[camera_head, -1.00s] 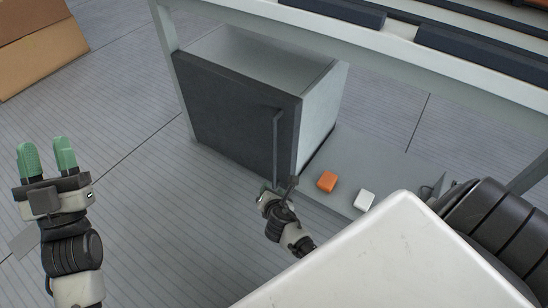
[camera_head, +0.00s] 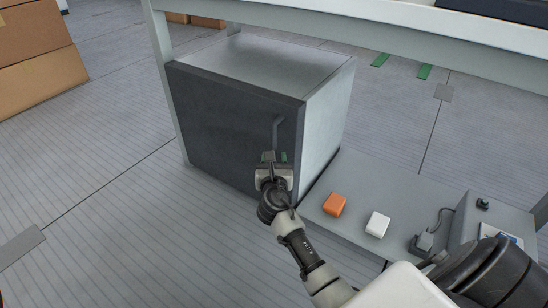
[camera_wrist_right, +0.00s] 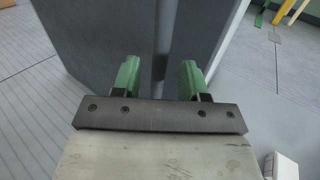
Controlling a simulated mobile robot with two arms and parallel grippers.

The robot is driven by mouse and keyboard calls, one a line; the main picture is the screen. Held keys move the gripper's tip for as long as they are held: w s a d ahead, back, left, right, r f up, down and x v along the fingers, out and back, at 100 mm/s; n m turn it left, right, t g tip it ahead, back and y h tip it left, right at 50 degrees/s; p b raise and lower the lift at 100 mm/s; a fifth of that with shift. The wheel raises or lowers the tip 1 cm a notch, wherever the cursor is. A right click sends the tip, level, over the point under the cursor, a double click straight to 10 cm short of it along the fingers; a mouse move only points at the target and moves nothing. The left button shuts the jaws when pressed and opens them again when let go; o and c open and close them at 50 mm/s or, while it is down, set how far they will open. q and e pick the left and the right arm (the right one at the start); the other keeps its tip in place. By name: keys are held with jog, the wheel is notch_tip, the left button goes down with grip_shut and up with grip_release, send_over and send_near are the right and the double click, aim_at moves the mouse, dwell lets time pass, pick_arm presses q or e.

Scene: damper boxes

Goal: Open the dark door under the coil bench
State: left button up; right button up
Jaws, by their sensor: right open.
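The dark door (camera_head: 222,126) is the front of a grey cabinet under the bench, and it looks shut. Its vertical bar handle (camera_head: 277,132) is near the door's right edge. My right gripper (camera_head: 274,157) is in front of the handle's lower part, which it hides in the head view. In the right wrist view the gripper (camera_wrist_right: 158,80) has its green fingers apart, with the handle (camera_wrist_right: 163,45) running between them. Whether a finger touches the handle cannot be told. My left gripper is not in view.
An orange block (camera_head: 334,204) and a white block (camera_head: 377,224) sit on the grey low shelf right of the cabinet, near a plug with a cable (camera_head: 428,240). The bench's pale edge (camera_head: 330,22) runs above. Cardboard boxes (camera_head: 38,45) stand far left.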

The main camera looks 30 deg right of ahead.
jog(key=b+x, duration=0.1)
jog(key=x, duration=0.2)
jog(key=shift+w+d, duration=0.15)
jog(key=shift+w, duration=0.05)
grip_shut()
